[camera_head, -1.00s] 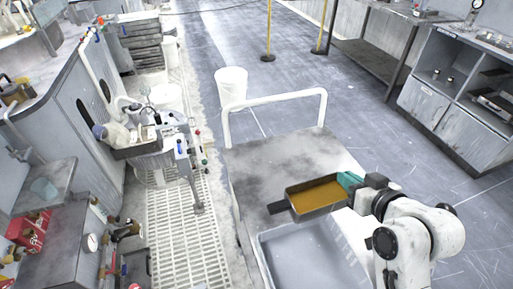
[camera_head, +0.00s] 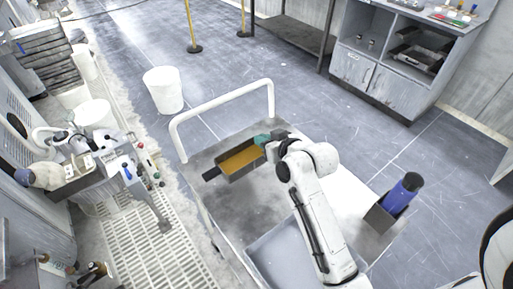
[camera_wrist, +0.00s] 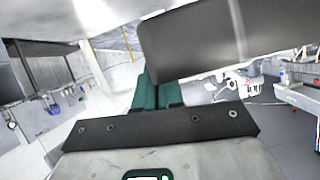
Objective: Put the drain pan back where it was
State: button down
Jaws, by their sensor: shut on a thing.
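The drain pan (camera_head: 243,172) is a dark rectangular pan with amber-brown liquid in it and a dark stub at its left end. It is over the back part of the cart top (camera_head: 262,202); I cannot tell whether it touches the surface. My gripper (camera_head: 263,140), with teal fingers, is shut on the pan's far right edge. In the wrist view, the teal fingers (camera_wrist: 158,93) meet the dark grey pan wall (camera_wrist: 195,45), which hides much of what lies beyond.
A grey tray (camera_head: 262,246) is at the cart's near end, partly behind my arm. A dark holder (camera_head: 378,218) with a blue bottle (camera_head: 402,193) is at its right. The cart's white rail (camera_head: 222,101) rises behind the pan. A white bucket (camera_head: 163,90) stands on the floor.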

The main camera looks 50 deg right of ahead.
aim_at(258, 149)
jog(key=w+f, duration=0.1)
jog(key=w+d+f, duration=0.1)
jog(key=w+f, duration=0.1)
jog(key=f, duration=0.1)
jog(key=shift+d, duration=0.25)
jog(key=shift+f+p, duration=0.4)
jog(key=shift+f, duration=1.15)
jog(key=c, duration=1.3)
grip_release()
jog(key=shift+o, duration=0.2)
jog(key=shift+b+v, duration=0.45)
jog(key=shift+v, duration=3.35)
